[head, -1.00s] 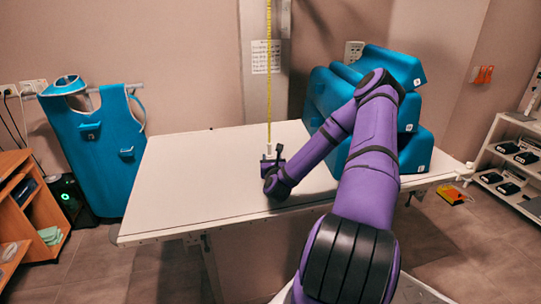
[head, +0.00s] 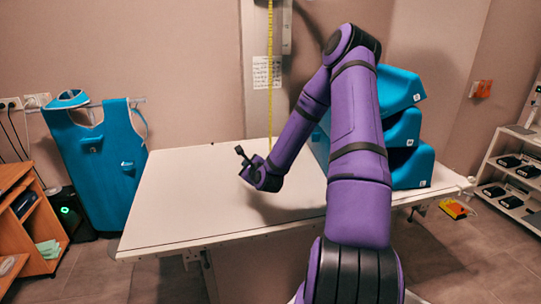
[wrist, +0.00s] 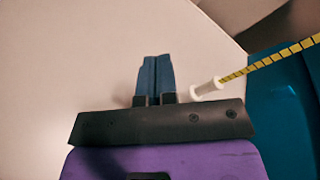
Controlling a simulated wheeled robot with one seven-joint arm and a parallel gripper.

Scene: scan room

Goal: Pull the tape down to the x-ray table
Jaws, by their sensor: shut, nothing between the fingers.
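The yellow measuring tape (head: 270,85) hangs down in front of the wall column and ends behind my wrist in the head view. Its white end piece (wrist: 207,89) shows in the wrist view, just right of my fingers and outside them; I cannot tell whether it touches the gripper. The tape (wrist: 270,61) runs from it to the upper right. My gripper (wrist: 156,60) is shut and empty. The white x-ray table (head: 180,205) lies under my gripper.
Blue cushions (head: 405,130) are stacked at the table's right end, beside my arm. A blue apron (head: 100,155) hangs on the left. A wooden cabinet (head: 25,215) stands far left and a shelf (head: 510,180) far right. The table's left half is clear.

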